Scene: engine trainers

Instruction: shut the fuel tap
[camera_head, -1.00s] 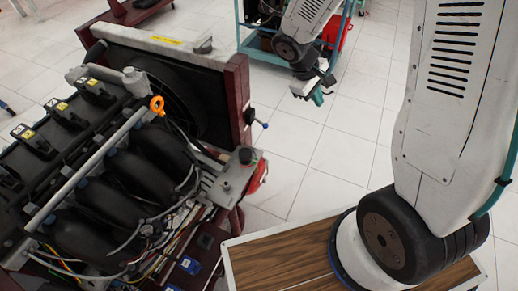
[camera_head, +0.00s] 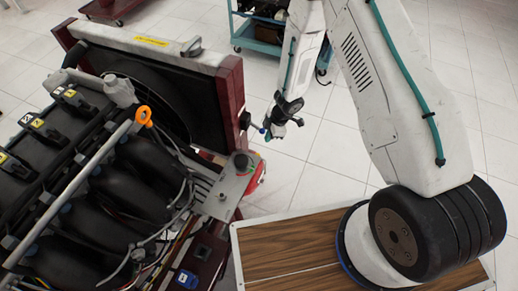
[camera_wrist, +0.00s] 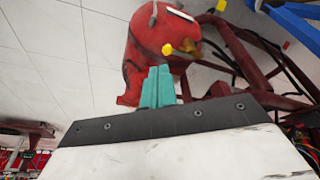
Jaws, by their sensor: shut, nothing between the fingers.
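My gripper (camera_head: 270,134) is shut and empty. In the wrist view the teal fingers (camera_wrist: 158,88) are together in front of a red tank-like body (camera_wrist: 155,45). A small yellow knob (camera_wrist: 167,49) shows on that body just above the fingertips, apart from them in the picture. I cannot tell for sure which of these parts is the fuel tap.
The engine (camera_head: 120,190) and radiator frame (camera_head: 232,95) stand at left. A blue bar (camera_wrist: 300,28) and dark red frame tubes (camera_wrist: 255,65) lie right of the fingers. Open tiled floor (camera_head: 330,150) is to the right.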

